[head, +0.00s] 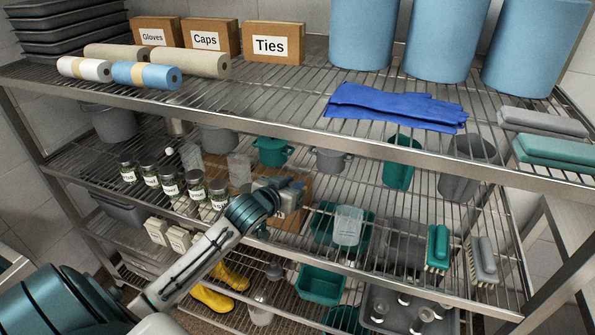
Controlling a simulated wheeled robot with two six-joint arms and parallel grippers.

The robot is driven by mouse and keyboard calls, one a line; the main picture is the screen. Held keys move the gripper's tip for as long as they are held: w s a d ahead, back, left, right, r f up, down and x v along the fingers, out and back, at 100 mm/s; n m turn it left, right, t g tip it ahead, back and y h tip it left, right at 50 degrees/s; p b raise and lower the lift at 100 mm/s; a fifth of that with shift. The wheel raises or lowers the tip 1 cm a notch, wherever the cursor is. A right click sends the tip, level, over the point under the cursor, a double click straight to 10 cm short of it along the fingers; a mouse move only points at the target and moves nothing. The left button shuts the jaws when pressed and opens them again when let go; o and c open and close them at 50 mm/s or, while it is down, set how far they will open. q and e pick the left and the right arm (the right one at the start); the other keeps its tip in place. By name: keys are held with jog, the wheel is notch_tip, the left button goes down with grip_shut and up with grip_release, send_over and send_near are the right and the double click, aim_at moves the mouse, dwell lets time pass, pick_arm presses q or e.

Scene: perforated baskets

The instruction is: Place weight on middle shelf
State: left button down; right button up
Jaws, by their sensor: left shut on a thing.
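My left arm comes in from the lower left, and its gripper (292,193) is at the middle shelf, in front of a brown board or box (296,180). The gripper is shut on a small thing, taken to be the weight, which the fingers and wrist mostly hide. The middle shelf (330,268) is a wire rack below the top shelf. Several small silver pieces with knobs, perhaps weights, stand in a grey tray (372,325) on the lower shelf. My right gripper is not in view.
Labelled jars (170,182) stand left of the gripper. A clear beaker (348,226) in a teal tray, a green brush (438,248) and a grey brush (482,262) are to its right. The top shelf's front edge (300,128) runs above. Yellow boots (213,298) are below.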

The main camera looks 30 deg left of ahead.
pick_arm(q)
jog(key=shift+a+p+x, duration=0.2)
jog(key=shift+p+x, duration=0.75)
jog(key=shift+x, duration=1.95)
jog(key=shift+a+p+x, duration=0.2)
jog(key=shift+p+x, duration=0.7)
jog(key=shift+x, duration=2.05)
jog(key=shift+f, duration=0.45)
jog(key=c, duration=1.6)
grip_release()
jog(key=shift+s+f, duration=0.1)
jog(key=shift+f, duration=0.1)
jog(key=o, duration=0.3)
jog(key=shift+s+r, duration=0.1)
jog(key=shift+o, duration=0.2)
